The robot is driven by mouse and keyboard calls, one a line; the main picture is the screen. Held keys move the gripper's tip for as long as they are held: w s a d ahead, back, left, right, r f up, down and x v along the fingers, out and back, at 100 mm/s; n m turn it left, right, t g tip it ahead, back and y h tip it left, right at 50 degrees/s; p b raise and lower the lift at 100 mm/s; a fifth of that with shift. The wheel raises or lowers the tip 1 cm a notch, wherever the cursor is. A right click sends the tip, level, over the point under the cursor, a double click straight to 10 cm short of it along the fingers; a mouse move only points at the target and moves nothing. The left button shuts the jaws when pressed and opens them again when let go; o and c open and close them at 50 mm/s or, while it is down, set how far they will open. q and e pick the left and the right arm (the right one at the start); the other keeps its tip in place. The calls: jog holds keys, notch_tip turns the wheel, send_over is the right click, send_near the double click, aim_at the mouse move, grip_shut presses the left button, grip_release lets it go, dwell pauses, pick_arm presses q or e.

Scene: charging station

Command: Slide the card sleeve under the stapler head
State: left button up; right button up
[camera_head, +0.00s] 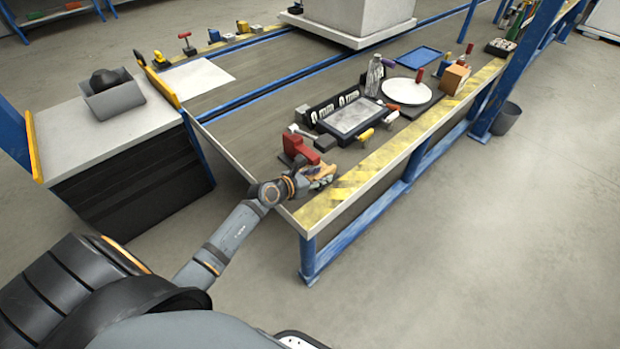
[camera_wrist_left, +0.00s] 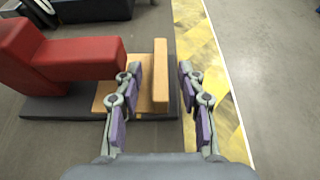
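The red stapler (camera_head: 299,149) stands near the table's front corner. In the left wrist view, the red stapler head (camera_wrist_left: 85,58) points right above a dark base (camera_wrist_left: 55,108). The tan card sleeve (camera_wrist_left: 140,97) lies flat beside it, with an upright tab (camera_wrist_left: 160,75) on its right. Its left edge is overlapped by the stapler head in this view; I cannot tell how far under it reaches. My left gripper (camera_head: 318,178) is open, its fingers (camera_wrist_left: 160,82) on either side of the tab, with a gap visible on the right. My right gripper is not in view.
A black-framed tray (camera_head: 352,117) and small yellow-handled tools stand behind the stapler. A white round plate (camera_head: 406,91) is farther right. The yellow striped table edge (camera_head: 375,165) runs close beside my left gripper. The table's middle (camera_head: 245,120) is mostly clear.

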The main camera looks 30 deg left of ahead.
pick_arm(q)
jog(key=v, duration=0.9)
jog(key=shift+s, duration=0.1)
jog(key=shift+s+r, duration=0.25)
jog(key=shift+s, duration=0.2)
jog(key=shift+a, duration=0.1)
